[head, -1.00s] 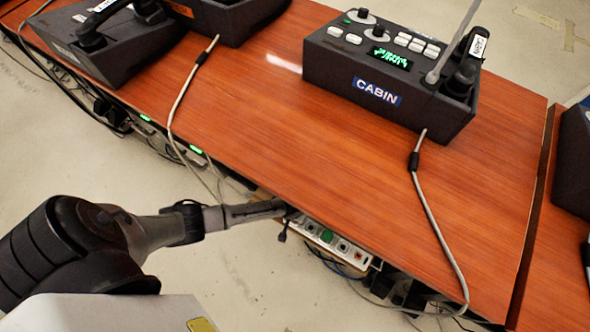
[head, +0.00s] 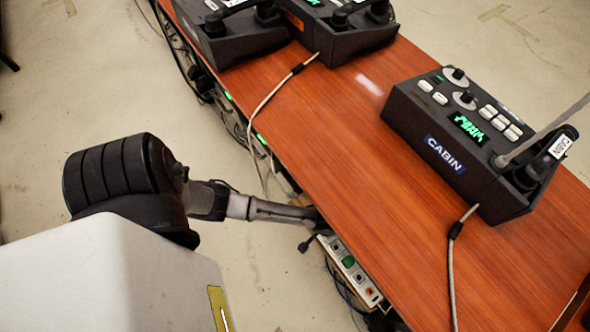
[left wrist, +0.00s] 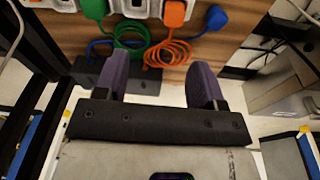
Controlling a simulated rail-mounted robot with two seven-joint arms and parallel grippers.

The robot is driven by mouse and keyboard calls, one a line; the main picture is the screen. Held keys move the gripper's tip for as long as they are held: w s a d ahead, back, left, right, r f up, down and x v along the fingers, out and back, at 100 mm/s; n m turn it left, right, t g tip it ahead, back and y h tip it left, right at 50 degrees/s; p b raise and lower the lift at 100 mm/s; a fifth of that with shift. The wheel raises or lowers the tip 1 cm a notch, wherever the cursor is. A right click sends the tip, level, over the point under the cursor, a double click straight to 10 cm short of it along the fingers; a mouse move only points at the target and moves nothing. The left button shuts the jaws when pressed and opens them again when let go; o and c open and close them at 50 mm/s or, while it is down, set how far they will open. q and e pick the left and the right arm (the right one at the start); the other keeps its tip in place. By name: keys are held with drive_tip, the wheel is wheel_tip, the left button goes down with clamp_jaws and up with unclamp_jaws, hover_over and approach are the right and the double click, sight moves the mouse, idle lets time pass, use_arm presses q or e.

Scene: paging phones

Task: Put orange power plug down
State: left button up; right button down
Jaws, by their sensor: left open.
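The orange power plug (left wrist: 174,12) is at the top of the left wrist view, at the white power strip (left wrist: 140,8); its orange cable (left wrist: 172,52) coils below it. I cannot tell whether it is seated in a socket. My left gripper (left wrist: 160,75) is open, with its two fingers apart and nothing between their tips; the plug is beyond them. In the head view the left gripper (head: 312,215) reaches the table's edge by the power strip (head: 334,246), its tips partly hidden. My right gripper is not in view.
A green plug (left wrist: 95,8) with a coiled green cable and a blue plug (left wrist: 217,17) flank the orange one. The CABIN phone unit (head: 440,135) stands on the wooden table (head: 400,220). Cables run along the table's edge; the floor (head: 265,280) beside it is clear.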

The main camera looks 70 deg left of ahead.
use_arm(q)
drive_tip(key=s+r+m+t, duration=0.1)
drive_tip(key=s+r+m, duration=0.1)
drive_tip(key=s+r, duration=0.4)
drive_tip(key=s+r+m+t, duration=0.1)
drive_tip(key=s+r, duration=0.6)
drive_tip(key=r, duration=0.8)
drive_tip(key=shift+s+a+m, duration=0.15)
drive_tip(key=shift+a+m, duration=0.2)
drive_tip(key=shift+m, duration=0.15)
drive_tip(key=shift+r, duration=0.15)
